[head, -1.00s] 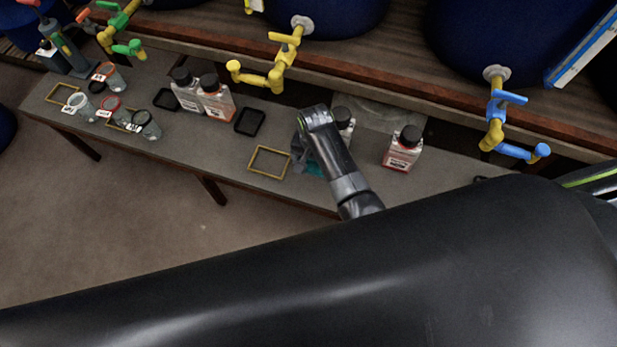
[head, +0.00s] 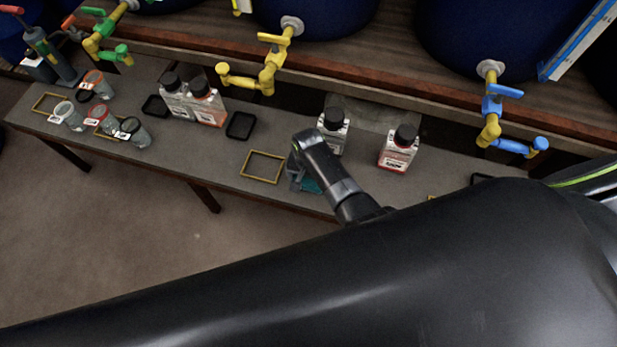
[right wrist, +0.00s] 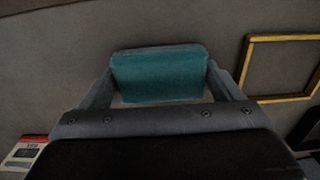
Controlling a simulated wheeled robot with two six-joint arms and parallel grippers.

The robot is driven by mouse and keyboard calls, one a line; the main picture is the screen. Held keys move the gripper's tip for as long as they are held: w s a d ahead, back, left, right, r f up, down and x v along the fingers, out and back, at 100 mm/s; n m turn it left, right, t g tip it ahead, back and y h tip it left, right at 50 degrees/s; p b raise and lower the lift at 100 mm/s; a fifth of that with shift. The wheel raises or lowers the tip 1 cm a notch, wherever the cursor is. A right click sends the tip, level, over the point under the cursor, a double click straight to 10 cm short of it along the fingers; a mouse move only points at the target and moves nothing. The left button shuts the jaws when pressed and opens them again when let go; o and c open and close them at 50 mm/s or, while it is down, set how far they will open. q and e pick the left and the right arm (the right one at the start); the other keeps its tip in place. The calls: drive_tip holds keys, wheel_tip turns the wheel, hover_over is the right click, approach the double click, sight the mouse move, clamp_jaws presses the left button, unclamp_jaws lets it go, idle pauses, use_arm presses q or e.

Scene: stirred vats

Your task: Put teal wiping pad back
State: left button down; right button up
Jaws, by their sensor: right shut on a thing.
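The teal wiping pad (right wrist: 160,75) sits between the two fingers of my right gripper (right wrist: 160,88) in the right wrist view. The gripper is shut on it. In the head view the right gripper (head: 297,176) is over the front part of the grey bench, just right of a yellow square frame (head: 262,167). Only a small teal part of the pad (head: 311,185) shows there, beside my wrist. I cannot tell how high the pad is above the bench. The yellow frame also shows at the right in the right wrist view (right wrist: 250,68), empty and apart from the pad. My left gripper is not in view.
A white bottle with a black cap (head: 334,130) stands just behind my right wrist, and a red-labelled bottle (head: 398,150) stands to its right. A black tray (head: 241,125) lies behind the yellow frame. Yellow (head: 268,72) and blue (head: 503,92) taps overhang the bench.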

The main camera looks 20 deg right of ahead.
sight(309, 180)
drive_tip(key=o, duration=0.8)
wheel_tip(309, 180, up, 12)
drive_tip(key=p, duration=0.3)
drive_tip(key=shift+p, duration=0.3)
